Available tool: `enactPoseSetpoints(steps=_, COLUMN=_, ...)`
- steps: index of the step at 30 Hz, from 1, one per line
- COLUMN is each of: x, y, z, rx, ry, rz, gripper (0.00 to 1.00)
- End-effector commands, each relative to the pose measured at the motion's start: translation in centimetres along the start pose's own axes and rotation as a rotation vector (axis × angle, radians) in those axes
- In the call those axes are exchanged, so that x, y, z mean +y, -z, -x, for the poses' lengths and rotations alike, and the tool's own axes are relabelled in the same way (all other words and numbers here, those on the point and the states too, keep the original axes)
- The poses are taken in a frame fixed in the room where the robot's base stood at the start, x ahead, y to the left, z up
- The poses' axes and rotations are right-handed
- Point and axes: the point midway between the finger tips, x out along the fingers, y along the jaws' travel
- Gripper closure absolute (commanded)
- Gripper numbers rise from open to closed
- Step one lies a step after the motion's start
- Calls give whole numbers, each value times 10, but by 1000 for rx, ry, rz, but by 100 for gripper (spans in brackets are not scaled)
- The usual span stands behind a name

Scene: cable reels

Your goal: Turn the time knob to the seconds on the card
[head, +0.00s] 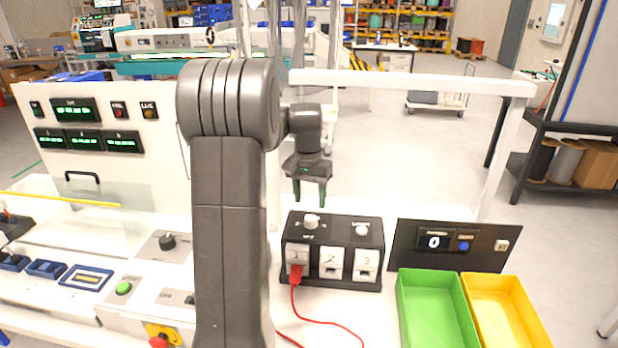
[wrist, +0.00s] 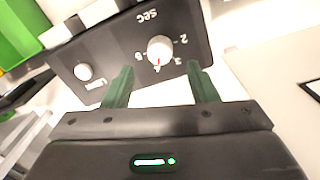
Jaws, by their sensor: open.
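The time knob (wrist: 160,48) is a round white dial on a black box, with a red mark and printed numbers around it and the letters SEC. The wrist view shows it upside down, with the red mark toward the picture bottom, near a number I cannot read surely. In the head view the knob (head: 311,221) is on the box's top left. My gripper (head: 310,198) is open and empty above the box, apart from the knob. Its green fingertips (wrist: 160,72) show on either side, below the knob. I cannot make out a card with seconds.
The black box (head: 333,238) has a second white knob (head: 362,229) and numbered sockets, with a red plug (head: 295,273) in the first. To the right are a black panel (head: 460,262) showing 0, a green bin (head: 405,312) and a yellow bin (head: 535,320). A white frame (head: 410,82) stands behind.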

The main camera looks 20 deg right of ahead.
Motion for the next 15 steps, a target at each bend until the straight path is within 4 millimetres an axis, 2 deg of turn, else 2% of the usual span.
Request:
enactPoseSetpoints(steps=1, x=0, y=1, z=12, rx=5, ry=2, rz=0, gripper=47)
enactPoseSetpoints(steps=6, x=0, y=1, z=47, rx=4, ry=1, rz=0, gripper=47)
enactPoseSetpoints(steps=10, x=0, y=1, z=65, rx=2, ry=1, rz=0, gripper=47)
enactPoseSetpoints(steps=15, x=0, y=0, z=75, rx=0, ry=0, rz=0, gripper=47)
